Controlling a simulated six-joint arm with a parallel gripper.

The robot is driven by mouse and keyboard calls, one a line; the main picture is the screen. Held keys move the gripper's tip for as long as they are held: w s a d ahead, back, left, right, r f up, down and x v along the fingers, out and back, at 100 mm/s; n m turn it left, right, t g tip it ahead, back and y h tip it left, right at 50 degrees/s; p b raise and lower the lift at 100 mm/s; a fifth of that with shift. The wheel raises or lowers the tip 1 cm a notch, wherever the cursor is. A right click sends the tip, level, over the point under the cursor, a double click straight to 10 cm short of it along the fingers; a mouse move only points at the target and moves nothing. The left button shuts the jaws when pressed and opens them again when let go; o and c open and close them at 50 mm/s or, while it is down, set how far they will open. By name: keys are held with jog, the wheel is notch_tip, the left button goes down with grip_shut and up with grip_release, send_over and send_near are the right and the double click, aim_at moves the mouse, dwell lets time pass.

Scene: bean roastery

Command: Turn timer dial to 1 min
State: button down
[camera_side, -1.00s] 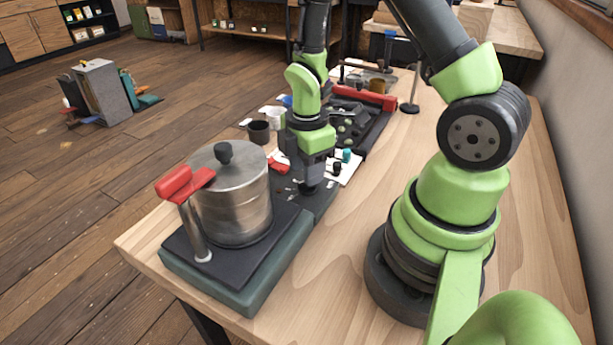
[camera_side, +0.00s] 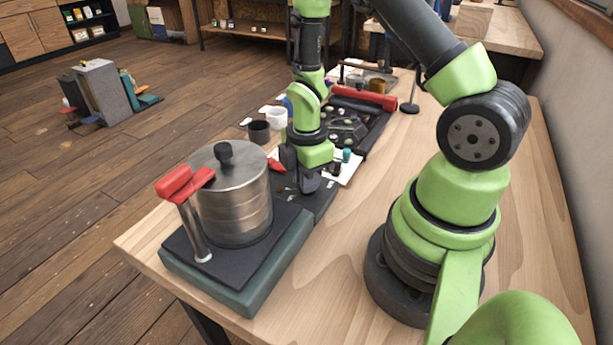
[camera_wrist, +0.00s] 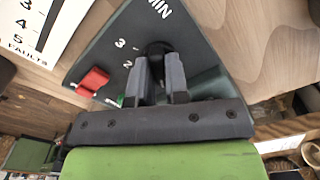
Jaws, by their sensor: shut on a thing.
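The timer dial (camera_wrist: 158,49) is a dark knob on a dark panel (camera_wrist: 120,40) in the wrist view. My gripper (camera_wrist: 159,72) is shut on the dial, one finger on each side. The fingers hide part of the knob, and I cannot tell which mark it points to. In the side view my gripper (camera_side: 306,184) points down at the panel, and the dial is hidden by it.
A red switch (camera_wrist: 93,80) sits on the panel beside the dial. A steel canister (camera_side: 233,200) with a red-handled lever (camera_side: 185,184) stands close in front of my gripper. Cups (camera_side: 259,132) stand behind. Bare table (camera_side: 350,240) lies to the right.

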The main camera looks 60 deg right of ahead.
jog(key=shift+m, duration=0.3)
jog(key=m, duration=0.3)
jog(key=shift+w+m, duration=0.1)
jog(key=shift+m, duration=1.9)
jog(key=c, duration=1.1)
grip_release()
notch_tip(320, 180, up, 10)
